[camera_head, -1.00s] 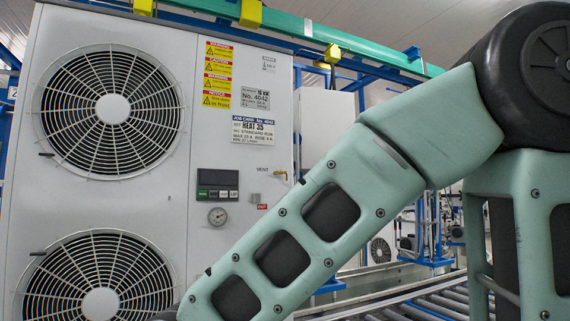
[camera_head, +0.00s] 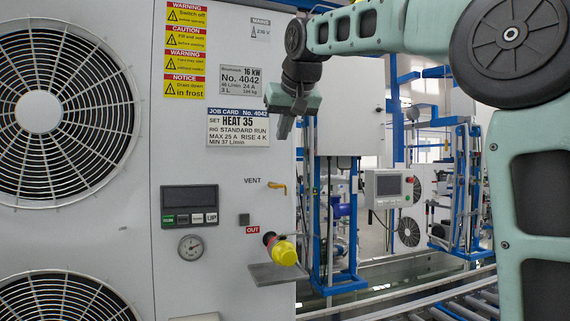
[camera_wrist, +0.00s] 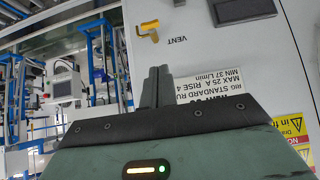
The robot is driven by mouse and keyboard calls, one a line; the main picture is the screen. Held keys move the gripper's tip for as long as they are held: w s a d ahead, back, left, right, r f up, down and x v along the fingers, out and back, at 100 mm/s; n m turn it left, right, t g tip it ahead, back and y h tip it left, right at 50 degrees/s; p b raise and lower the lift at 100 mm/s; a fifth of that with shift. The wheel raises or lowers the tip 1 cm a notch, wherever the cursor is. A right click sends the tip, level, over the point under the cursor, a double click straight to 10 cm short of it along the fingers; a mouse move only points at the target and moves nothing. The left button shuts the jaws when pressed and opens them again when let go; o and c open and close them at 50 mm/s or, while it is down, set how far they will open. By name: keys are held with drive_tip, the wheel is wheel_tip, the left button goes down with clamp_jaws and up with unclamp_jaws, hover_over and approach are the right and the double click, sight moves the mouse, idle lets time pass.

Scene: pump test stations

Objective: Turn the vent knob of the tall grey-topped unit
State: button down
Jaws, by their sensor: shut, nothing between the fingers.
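The vent knob (camera_head: 277,187) is a small brass-yellow lever beside the printed word VENT on the front panel of the tall pale unit (camera_head: 140,130). The unit's top is out of view. In the wrist view the knob (camera_wrist: 149,30) is at the top, a bent yellow handle. My gripper (camera_head: 283,130) hangs in front of the panel's right side, above the knob and apart from it. In the wrist view its two dark fingers (camera_wrist: 155,75) are together, empty, and point toward the knob.
Below the knob, a red-and-yellow fitting (camera_head: 280,249) sticks out above a grey ledge (camera_head: 284,273). A display panel (camera_head: 189,205) and a gauge (camera_head: 191,247) are to the left. Blue frames and a roller conveyor (camera_head: 450,300) are at the right.

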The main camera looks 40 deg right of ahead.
drive_tip(key=p, duration=0.3)
hover_over(277, 186)
drive_tip(key=s+a, duration=0.1)
wheel_tip(277, 186, down, 6)
drive_tip(key=shift+w+f+p, duration=0.1)
drive_tip(key=shift+f+p, duration=0.65)
drive_tip(key=shift+f, duration=1.6)
drive_tip(key=shift+f, duration=0.1)
